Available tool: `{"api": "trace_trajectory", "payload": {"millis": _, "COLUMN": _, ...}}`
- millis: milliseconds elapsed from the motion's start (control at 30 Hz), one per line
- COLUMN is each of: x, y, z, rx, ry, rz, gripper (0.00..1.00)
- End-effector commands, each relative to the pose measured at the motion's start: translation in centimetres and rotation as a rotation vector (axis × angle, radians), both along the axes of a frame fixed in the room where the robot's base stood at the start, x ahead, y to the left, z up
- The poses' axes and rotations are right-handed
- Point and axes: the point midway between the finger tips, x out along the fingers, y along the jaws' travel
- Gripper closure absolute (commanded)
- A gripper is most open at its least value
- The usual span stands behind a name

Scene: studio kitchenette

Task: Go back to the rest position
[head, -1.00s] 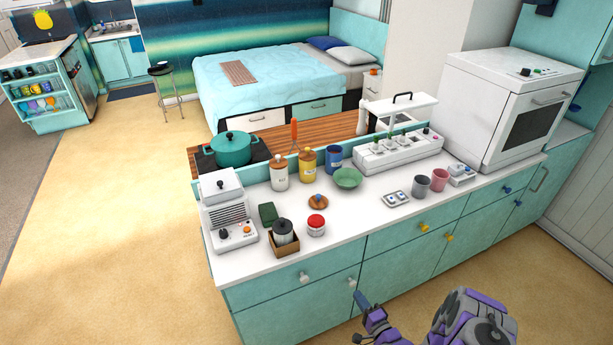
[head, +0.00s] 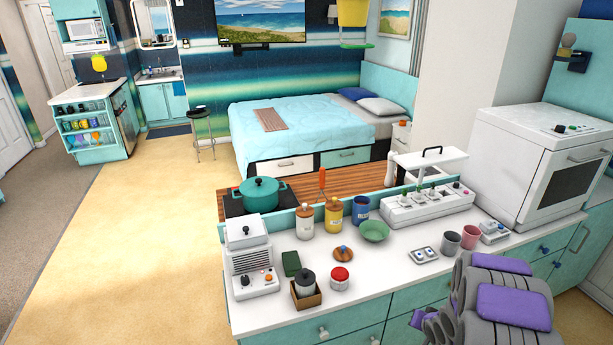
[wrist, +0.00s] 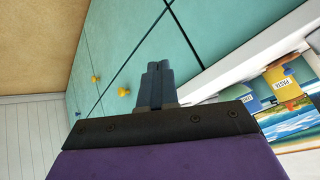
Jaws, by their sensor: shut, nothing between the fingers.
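My gripper (wrist: 158,72) shows in the wrist view with its two dark fingers together and nothing between them. It is in front of the teal cabinet fronts (wrist: 115,50), apart from anything I can make out. In the head view my purple and grey arm is folded at the lower right, in front of the counter (head: 395,262). The fingertips are not clearly visible there.
A white oven (head: 535,165) is at right. The floor (head: 130,240) at left is clear.

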Motion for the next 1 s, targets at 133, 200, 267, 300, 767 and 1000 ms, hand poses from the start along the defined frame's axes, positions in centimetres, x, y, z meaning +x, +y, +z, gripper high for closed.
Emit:
{"api": "trace_trajectory", "payload": {"millis": 133, "x": -1.2, "y": 0.0, "z": 4.7, "rx": -0.107, "ry": 0.079, "rz": 0.007, "gripper": 1.00}}
{"api": "trace_trajectory", "payload": {"millis": 200, "x": -2.0, "y": -0.1, "z": 6.7, "rx": -0.143, "ry": 0.118, "rz": 0.007, "gripper": 1.00}}
{"api": "trace_trajectory", "payload": {"millis": 267, "x": -3.0, "y": -0.1, "z": 8.3, "rx": -0.170, "ry": 0.155, "rz": 0.009, "gripper": 1.00}}
{"api": "trace_trajectory", "payload": {"millis": 300, "x": -3.6, "y": 0.0, "z": 9.4, "rx": -0.187, "ry": 0.179, "rz": 0.008, "gripper": 1.00}}
{"api": "trace_trajectory", "payload": {"millis": 767, "x": -14.8, "y": 6.2, "z": 20.6, "rx": -0.268, "ry": 0.448, "rz": 0.065, "gripper": 1.00}}
{"api": "trace_trajectory", "payload": {"millis": 1000, "x": -22.8, "y": 10.8, "z": 24.9, "rx": -0.234, "ry": 0.582, "rz": 0.154, "gripper": 1.00}}
